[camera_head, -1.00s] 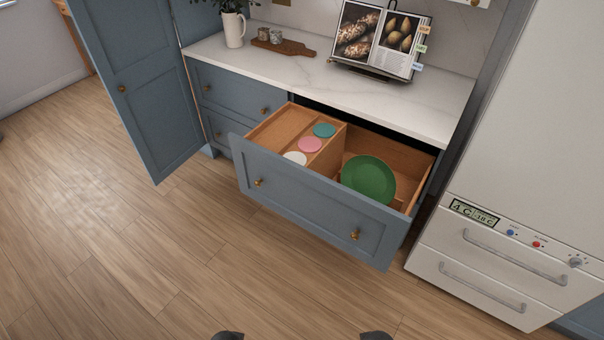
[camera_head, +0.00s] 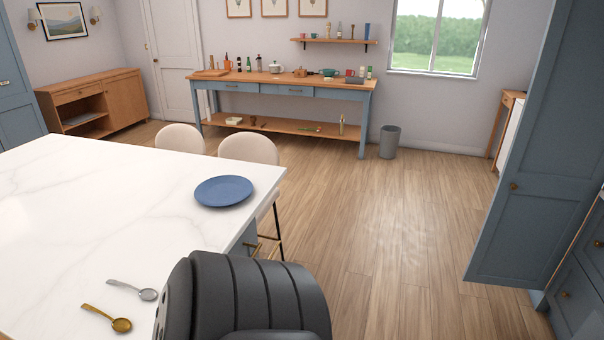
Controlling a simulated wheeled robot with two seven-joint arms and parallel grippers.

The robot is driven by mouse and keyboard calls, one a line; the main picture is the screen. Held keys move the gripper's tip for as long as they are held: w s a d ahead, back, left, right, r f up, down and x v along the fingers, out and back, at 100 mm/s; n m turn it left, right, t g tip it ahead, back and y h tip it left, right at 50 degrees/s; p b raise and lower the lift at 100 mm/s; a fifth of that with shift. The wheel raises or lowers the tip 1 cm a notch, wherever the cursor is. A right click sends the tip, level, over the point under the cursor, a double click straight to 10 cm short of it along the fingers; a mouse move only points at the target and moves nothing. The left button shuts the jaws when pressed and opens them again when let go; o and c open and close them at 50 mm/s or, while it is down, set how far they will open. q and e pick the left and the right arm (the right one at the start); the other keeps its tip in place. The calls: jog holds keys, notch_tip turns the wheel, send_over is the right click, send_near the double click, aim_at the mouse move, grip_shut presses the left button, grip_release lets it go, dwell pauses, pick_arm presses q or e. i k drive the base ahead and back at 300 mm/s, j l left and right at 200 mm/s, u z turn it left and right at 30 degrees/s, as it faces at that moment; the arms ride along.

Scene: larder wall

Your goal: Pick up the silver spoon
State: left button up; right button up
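The silver spoon (camera_head: 147,294) lies on the white marble island top (camera_head: 75,225) at the lower left, its bowl toward the right. A gold spoon (camera_head: 121,324) lies just in front of it, apart from it. A large dark rounded part of my own body fills the bottom middle, close to the right of the spoons. Neither of my grippers shows in this view.
A blue plate (camera_head: 223,191) sits near the island's right corner. Two cream stools (camera_head: 249,148) stand behind the island. Open floor lies to the right, as far as a blue cabinet door (camera_head: 535,150). A wooden side table (camera_head: 283,88) stands by the far wall.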

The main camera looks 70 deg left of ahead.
aim_at(146, 293)
jog(key=u, duration=3.55)
